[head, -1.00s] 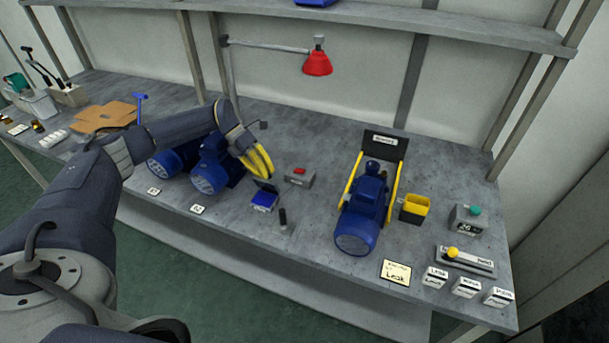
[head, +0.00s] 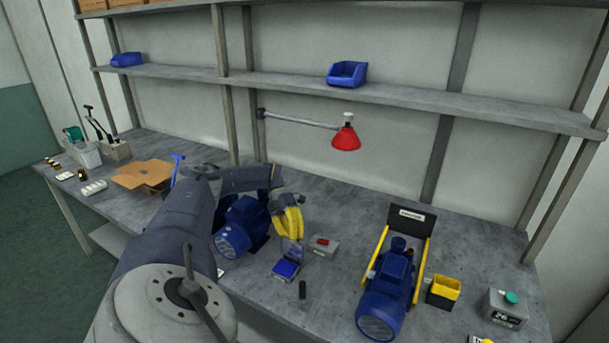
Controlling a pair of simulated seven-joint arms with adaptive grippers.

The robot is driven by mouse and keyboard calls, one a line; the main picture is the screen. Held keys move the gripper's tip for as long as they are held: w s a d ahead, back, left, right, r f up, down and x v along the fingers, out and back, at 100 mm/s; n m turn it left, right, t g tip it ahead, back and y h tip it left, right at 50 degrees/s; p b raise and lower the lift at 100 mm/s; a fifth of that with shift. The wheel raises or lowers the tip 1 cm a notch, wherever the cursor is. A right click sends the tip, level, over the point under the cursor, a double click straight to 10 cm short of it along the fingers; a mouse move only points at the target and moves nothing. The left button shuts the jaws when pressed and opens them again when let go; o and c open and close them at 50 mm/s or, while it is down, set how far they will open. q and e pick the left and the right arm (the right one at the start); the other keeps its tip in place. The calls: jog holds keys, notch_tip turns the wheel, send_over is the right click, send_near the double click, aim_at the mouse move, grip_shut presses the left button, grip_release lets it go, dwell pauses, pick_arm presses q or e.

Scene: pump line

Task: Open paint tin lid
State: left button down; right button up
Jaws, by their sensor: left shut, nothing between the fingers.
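A small flat tin (head: 286,270) with blue inside lies on the bench in the head view, which I take for the paint tin. Its grey lid (head: 292,250) stands raised at the tin's back edge. My left gripper (head: 292,231) has yellow fingers, shut and empty, pointing down just above and behind the lid. I cannot tell whether the fingertips touch the lid. My right gripper is not in view.
A blue pump (head: 235,228) is close on the left. Another pump (head: 390,290) sits in a yellow-sided stand. A red lamp (head: 345,138) hangs above.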

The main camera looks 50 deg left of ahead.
pick_arm(q)
jog(key=shift+w+d, duration=0.1)
jog(key=shift+d, duration=0.15)
jog(key=c, duration=1.6)
grip_release()
jog(key=shift+w+d, duration=0.1)
jog(key=o, duration=0.3)
jog(key=shift+a, duration=0.3)
jog(key=shift+a+r, duration=0.15)
jog(key=shift+a, duration=0.05)
jog(key=shift+v, duration=3.4)
jog(key=shift+d+r, duration=0.1)
jog(key=shift+c, duration=0.2)
